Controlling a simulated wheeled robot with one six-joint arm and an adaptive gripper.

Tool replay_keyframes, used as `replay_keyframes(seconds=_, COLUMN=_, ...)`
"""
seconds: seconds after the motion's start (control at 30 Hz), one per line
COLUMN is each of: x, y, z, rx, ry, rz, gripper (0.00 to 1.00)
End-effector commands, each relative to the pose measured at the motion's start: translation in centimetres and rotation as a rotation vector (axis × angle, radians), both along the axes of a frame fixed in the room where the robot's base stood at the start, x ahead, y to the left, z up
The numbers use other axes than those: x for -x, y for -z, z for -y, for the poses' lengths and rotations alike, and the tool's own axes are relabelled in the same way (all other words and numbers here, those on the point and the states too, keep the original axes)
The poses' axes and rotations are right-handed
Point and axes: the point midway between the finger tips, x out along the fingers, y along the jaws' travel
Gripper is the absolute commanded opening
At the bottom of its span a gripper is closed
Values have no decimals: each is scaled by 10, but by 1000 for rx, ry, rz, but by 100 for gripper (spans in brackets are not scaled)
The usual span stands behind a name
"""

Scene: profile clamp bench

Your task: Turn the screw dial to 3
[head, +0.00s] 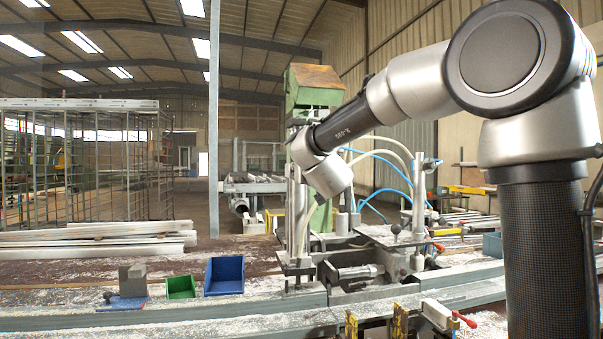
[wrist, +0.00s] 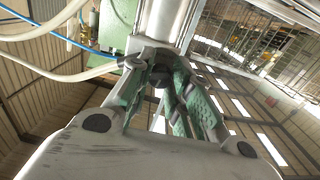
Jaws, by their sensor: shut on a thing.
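My gripper (wrist: 166,78) shows in the wrist view with its green-padded fingers drawn in around a small dark round thing (wrist: 160,74). Most of that thing is hidden between the fingers, and I cannot read any marks or numbers on it. It sits against a pale metal post of the machine. In the head view my arm reaches to the clamp machine (head: 297,225), with its wrist just above and beside the machine's posts. The fingers cannot be made out there. I cannot clearly pick out the screw dial or its setting in the head view.
A blue bin (head: 224,276) and a green bin (head: 181,287) stand on the bench left of the machine. A grey block (head: 132,280) is further left. Blue and white hoses (head: 385,160) curve close behind my wrist. Long metal profiles (head: 250,314) run along the front.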

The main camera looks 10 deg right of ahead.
Motion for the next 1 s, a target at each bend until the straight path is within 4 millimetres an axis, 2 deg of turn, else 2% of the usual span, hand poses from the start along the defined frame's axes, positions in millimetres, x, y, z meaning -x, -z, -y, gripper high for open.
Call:
replay_keyframes(seconds=0.6, x=0, y=0, z=1, rx=-564, ry=0, rz=0, gripper=0)
replay_keyframes(seconds=1.0, x=0, y=1, z=1, rx=-804, ry=1, rz=0, gripper=0)
